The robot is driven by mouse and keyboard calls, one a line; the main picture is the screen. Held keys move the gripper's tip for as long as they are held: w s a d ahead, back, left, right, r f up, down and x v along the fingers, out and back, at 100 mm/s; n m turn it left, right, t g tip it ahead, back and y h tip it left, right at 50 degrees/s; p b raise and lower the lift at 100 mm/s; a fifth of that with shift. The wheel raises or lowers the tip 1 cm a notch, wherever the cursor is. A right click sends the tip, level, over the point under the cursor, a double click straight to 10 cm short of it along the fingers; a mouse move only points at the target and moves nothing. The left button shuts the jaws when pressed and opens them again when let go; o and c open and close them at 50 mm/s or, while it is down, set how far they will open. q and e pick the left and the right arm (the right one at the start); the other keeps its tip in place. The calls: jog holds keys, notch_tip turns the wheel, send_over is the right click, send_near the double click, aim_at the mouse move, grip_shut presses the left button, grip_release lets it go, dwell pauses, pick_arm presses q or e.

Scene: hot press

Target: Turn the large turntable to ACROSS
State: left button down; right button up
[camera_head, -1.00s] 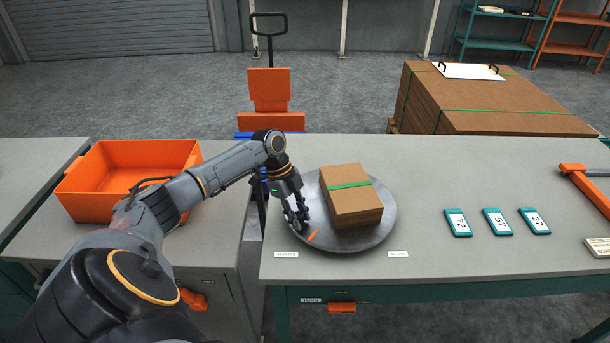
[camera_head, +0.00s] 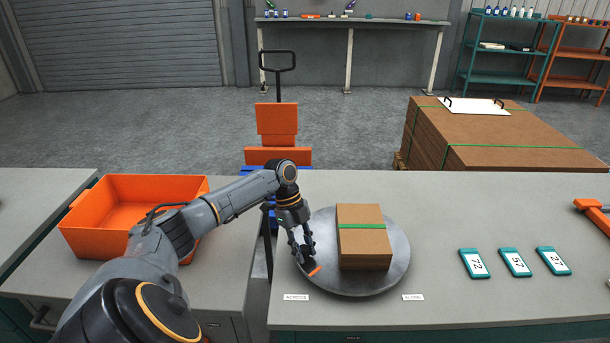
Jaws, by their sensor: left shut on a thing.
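The large turntable (camera_head: 372,287) is a round grey metal plate on the workbench. An orange mark (camera_head: 315,271) sits at its front-left rim, up and to the right of the left label, ACROSS (camera_head: 296,297). The right label (camera_head: 413,297), apparently ALONG, lies at its front right. A brown stack with a green strap (camera_head: 364,247) rests on the plate, nearly square to the bench edge. My left gripper (camera_head: 307,263) is shut at the left rim beside the mark; its fingers hide what they grip. My right gripper is not in view.
An orange bin (camera_head: 90,238) stands left, under my arm. Several teal number tags (camera_head: 515,262) lie right of the plate, with an orange tool (camera_head: 592,206) at the far right. Behind the bench are an orange pallet truck (camera_head: 277,123) and a strapped cardboard stack (camera_head: 500,150).

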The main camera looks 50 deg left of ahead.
pick_arm(q)
jog(key=shift+w+a+r, duration=0.1)
jog(key=shift+a, duration=0.05)
jog(key=c, duration=1)
grip_release()
jog(key=shift+c, duration=0.2)
jog(key=v, duration=1.2)
